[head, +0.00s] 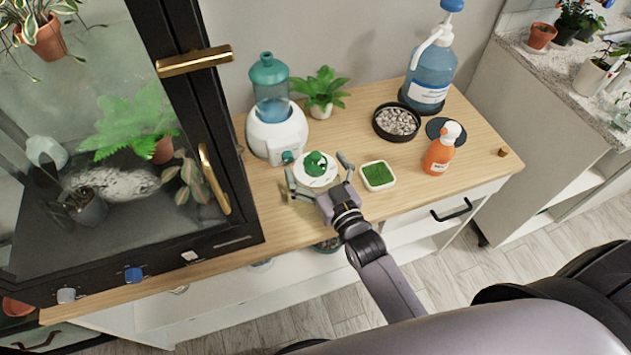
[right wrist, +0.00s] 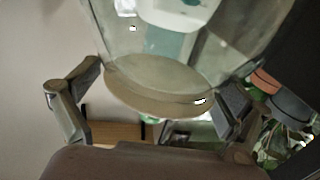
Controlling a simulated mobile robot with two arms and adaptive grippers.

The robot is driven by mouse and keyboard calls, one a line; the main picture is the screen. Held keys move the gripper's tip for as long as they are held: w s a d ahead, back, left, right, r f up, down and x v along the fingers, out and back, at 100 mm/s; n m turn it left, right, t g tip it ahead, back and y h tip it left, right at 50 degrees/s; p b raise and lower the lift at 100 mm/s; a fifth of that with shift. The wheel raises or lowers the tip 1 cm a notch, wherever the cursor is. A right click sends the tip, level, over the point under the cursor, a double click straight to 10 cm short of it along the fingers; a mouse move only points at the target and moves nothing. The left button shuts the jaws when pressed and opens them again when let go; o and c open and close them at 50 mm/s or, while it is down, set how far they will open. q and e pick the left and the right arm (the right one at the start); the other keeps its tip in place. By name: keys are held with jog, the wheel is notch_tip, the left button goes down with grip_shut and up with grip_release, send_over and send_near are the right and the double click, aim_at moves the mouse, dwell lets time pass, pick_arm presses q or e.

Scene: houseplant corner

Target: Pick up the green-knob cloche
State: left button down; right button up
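The green-knob cloche (head: 316,165) stands on the wooden counter in the head view, a clear dome with a green knob over a pale disc. In the right wrist view a clear dome with a pale round end (right wrist: 150,88) fills the middle. My right gripper (head: 318,172) reaches in from the front, its fingers spread on either side of the cloche. It also shows in the right wrist view (right wrist: 160,95), one finger at each side of the dome. I cannot tell whether the fingers touch the glass. My left gripper is out of view.
A white dispenser with a blue bottle (head: 271,95) stands close behind the cloche. A black-framed glass cabinet (head: 205,120) stands left. Some counter at the front is bare.

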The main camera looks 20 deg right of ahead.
jog(key=shift+s+f, duration=0.1)
jog(key=shift+f, duration=0.05)
jog(key=c, duration=2)
jog(key=shift+r, duration=0.2)
jog(key=shift+c, duration=0.4)
jog(key=shift+d+f, duration=0.1)
grip_shut()
